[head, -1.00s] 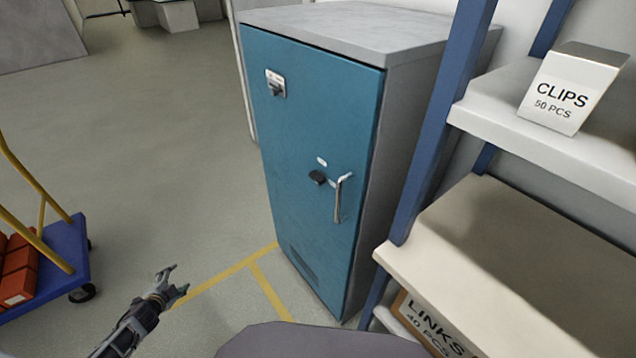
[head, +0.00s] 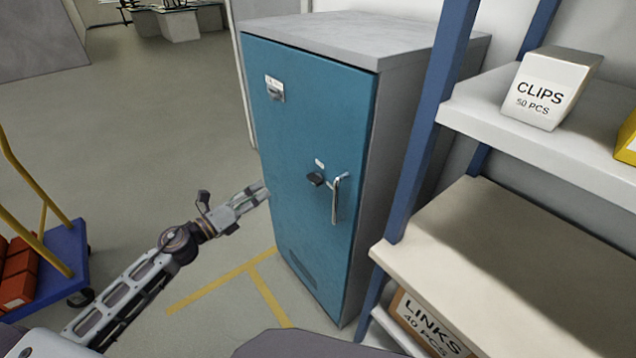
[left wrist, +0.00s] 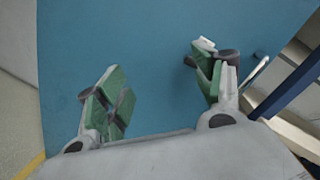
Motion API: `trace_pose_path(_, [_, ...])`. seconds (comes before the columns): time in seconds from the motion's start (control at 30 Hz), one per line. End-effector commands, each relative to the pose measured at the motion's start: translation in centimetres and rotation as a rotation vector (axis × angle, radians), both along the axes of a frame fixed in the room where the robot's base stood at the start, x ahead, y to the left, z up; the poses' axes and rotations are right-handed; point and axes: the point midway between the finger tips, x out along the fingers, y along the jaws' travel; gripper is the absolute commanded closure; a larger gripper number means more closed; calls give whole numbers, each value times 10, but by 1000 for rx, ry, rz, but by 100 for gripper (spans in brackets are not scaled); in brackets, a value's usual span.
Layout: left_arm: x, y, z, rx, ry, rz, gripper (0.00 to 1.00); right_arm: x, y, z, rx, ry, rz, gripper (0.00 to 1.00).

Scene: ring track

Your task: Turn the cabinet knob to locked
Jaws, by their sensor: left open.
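The cabinet (head: 300,150) is blue-doored with a grey top and side, and its door looks shut. A dark knob (head: 315,179) sits beside the metal handle (head: 336,200), under a small white label (head: 320,163). My left gripper (head: 258,194) is open and empty, near the door's left edge and left of the knob. In the left wrist view the green-padded fingers of my left gripper (left wrist: 155,78) face the blue door. The knob (left wrist: 229,56) shows there partly behind the right finger. I cannot tell which way the knob is turned. My right gripper is out of view.
Shelving (head: 500,240) with a blue post (head: 430,120) stands close on the right, holding a CLIPS box (head: 541,92) and LINKS box (head: 425,325). A blue cart (head: 62,250) stands left; floor between is clear.

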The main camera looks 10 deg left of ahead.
Motion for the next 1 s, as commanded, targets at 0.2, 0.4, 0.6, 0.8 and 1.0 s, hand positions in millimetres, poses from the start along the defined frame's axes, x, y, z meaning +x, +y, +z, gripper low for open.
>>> trace_pose_path(0.2, [-16, -34, 14, 297, -170, -103, 32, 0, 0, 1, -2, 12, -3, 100])
trace_pose_path(0.4, [-23, -44, 8, 506, -283, -157, 32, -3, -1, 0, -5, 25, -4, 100])
trace_pose_path(0.6, [-25, -47, 7, 615, -355, -169, 32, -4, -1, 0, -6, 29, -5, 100])
trace_pose_path(0.8, [-25, -47, 7, 644, -374, -167, 32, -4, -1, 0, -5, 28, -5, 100])
trace_pose_path(1.0, [-25, -47, 7, 643, -373, -167, 32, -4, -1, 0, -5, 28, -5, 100])
